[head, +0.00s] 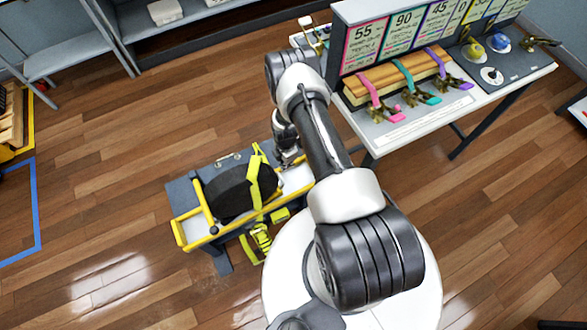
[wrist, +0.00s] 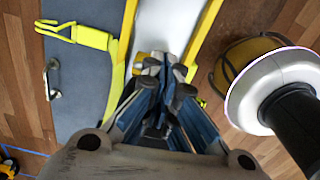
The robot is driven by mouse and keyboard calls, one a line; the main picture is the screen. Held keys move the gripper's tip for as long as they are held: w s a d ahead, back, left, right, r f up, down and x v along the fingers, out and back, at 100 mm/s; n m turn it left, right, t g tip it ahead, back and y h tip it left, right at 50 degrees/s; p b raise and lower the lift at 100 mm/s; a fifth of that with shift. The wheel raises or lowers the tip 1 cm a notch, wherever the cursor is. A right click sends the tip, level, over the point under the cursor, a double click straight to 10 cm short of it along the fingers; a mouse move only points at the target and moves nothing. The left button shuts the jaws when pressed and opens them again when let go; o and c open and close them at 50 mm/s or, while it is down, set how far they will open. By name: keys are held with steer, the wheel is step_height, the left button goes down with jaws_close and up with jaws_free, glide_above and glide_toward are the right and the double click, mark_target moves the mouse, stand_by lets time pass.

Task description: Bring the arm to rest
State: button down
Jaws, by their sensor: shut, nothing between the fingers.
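My arm reaches across the head view from the lower right up to the elbow and folds down toward a small bench. My gripper (wrist: 165,80) is shut and empty in the wrist view, its fingertips together above the bench's white strip (wrist: 165,28). In the head view the wrist end hangs beside the bench, and the fingers are too hidden to make out. I cannot tell whether the fingertips touch anything.
The bench has yellow rails (head: 195,240) and a dark rounded load (head: 228,192) with a yellow strap (head: 262,180) over it. A white table (head: 390,140) with coloured straps and a label board (head: 400,45) stands upper right. Open wood floor (head: 100,130) lies left.

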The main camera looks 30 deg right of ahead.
steer(key=shift+r, duration=0.95)
